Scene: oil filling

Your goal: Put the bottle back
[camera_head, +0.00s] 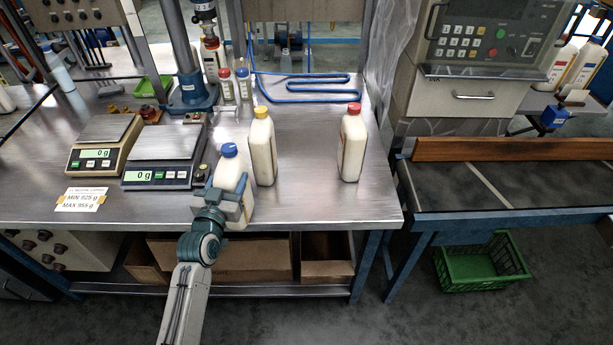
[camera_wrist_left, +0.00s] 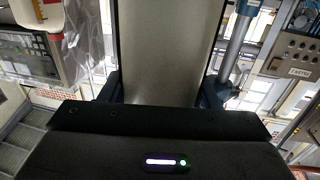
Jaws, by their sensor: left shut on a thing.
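A white bottle with a blue cap (camera_head: 231,172) is at the front edge of the steel table. My left gripper (camera_head: 232,205) is shut on this bottle. In the left wrist view the pale bottle body (camera_wrist_left: 168,50) fills the middle between the fingers. Whether its base touches the table is hard to tell. A white bottle with a yellow cap (camera_head: 262,148) stands upright just behind and to its right. A white bottle with a red cap (camera_head: 352,145) stands upright further right. My right gripper is not in view.
Two scales, a beige one (camera_head: 103,145) and a dark one (camera_head: 165,155), sit to the left. A blue-based press stand (camera_head: 190,95) and small bottles stand behind. Blue tubing (camera_head: 305,88) lies at the back. The table (camera_head: 310,205) is clear at front right. A conveyor (camera_head: 500,185) stands right.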

